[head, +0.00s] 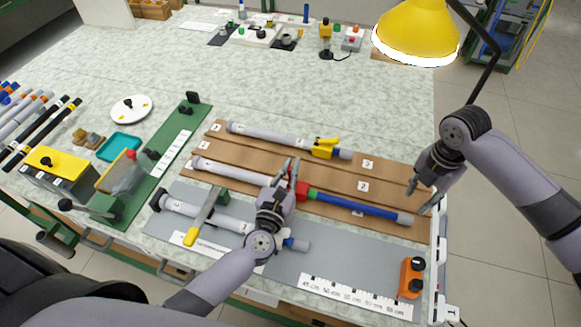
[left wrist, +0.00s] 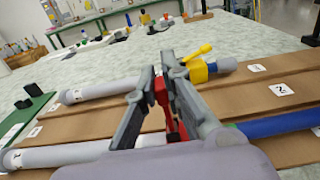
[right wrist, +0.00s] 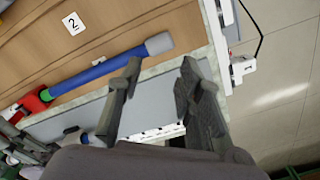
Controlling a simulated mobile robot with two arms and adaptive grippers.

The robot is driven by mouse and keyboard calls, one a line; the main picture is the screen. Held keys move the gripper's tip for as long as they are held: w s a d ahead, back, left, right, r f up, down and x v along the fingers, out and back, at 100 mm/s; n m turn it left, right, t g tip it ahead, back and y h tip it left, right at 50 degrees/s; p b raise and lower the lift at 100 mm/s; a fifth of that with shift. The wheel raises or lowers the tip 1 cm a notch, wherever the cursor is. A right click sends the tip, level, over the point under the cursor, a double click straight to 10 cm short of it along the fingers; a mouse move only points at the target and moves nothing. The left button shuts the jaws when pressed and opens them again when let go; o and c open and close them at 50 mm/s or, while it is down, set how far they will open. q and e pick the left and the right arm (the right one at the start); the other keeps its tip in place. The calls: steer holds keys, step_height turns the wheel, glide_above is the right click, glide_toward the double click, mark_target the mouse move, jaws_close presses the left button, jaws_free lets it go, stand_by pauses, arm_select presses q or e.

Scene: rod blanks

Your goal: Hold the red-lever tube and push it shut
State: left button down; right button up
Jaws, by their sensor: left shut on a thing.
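The red-lever tube lies in the middle row of the brown board, with a grey left part (head: 232,174), a red lever clamp (head: 301,190), a green ring and a long blue section (head: 355,206) ending in a grey cap (head: 405,218). My left gripper (head: 288,178) is shut on the red clamp; in the left wrist view its fingers (left wrist: 163,80) stand on either side of the red part (left wrist: 161,92). My right gripper (head: 422,195) is open and empty, above and beyond the grey-capped end. In the right wrist view its fingers (right wrist: 160,85) are apart, near the cap (right wrist: 159,43).
A yellow-lever tube (head: 270,137) lies in the row behind. A third grey tube (head: 180,206) lies in front on the grey mat, a yellow-ended bar (head: 203,215) across it. An orange block (head: 411,278) and a ruler strip (head: 355,297) are front right. A yellow lamp (head: 415,35) hangs behind.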

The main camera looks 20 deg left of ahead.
mark_target(407, 216)
steer(key=shift+o, duration=0.2)
steer(key=shift+o, duration=1.2)
step_height(407, 216, down, 10)
steer(key=m, duration=1)
steer(key=shift+f+m, duration=0.1)
steer(key=shift+m, duration=0.2)
steer(key=shift+c, duration=0.2)
jaws_close()
